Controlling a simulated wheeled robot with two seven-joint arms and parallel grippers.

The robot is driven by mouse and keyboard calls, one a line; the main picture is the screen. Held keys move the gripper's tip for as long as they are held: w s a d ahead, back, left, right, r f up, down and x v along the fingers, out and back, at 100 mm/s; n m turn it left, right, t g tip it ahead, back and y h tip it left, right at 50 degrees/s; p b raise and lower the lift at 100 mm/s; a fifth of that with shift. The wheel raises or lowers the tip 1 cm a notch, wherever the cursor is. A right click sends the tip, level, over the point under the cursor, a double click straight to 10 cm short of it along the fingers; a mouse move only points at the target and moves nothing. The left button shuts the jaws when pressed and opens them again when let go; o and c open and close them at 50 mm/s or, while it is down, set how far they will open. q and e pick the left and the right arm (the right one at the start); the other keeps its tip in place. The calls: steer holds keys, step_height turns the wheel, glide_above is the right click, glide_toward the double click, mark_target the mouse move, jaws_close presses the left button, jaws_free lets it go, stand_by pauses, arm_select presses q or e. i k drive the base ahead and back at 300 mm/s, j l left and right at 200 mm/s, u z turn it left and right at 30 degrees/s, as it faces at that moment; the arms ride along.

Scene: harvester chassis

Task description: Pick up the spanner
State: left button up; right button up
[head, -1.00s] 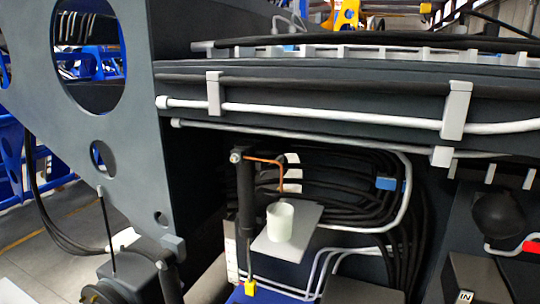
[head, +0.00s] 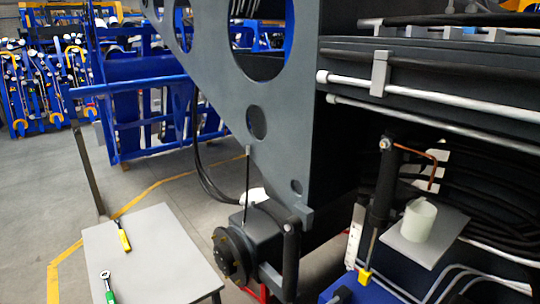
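A grey-topped table (head: 160,262) stands at the lower left in the head view. A tool with a round metal ring head and a green handle (head: 108,287) lies near its front left; it looks like the spanner, and the lower frame edge cuts off its handle. A second tool with a yellow and black handle (head: 123,236) lies farther back on the same table. The two tools are apart. Neither of my grippers is in view.
The dark grey chassis plate (head: 290,130) and a round black hub (head: 231,257) stand just right of the table. A white cup (head: 418,220) sits on a small grey shelf (head: 448,234) at the right. Open floor (head: 45,190) lies left of the table.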

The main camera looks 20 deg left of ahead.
mark_target(124, 241)
steer(key=u, duration=1.8)
steer(key=i+j+u, duration=0.1)
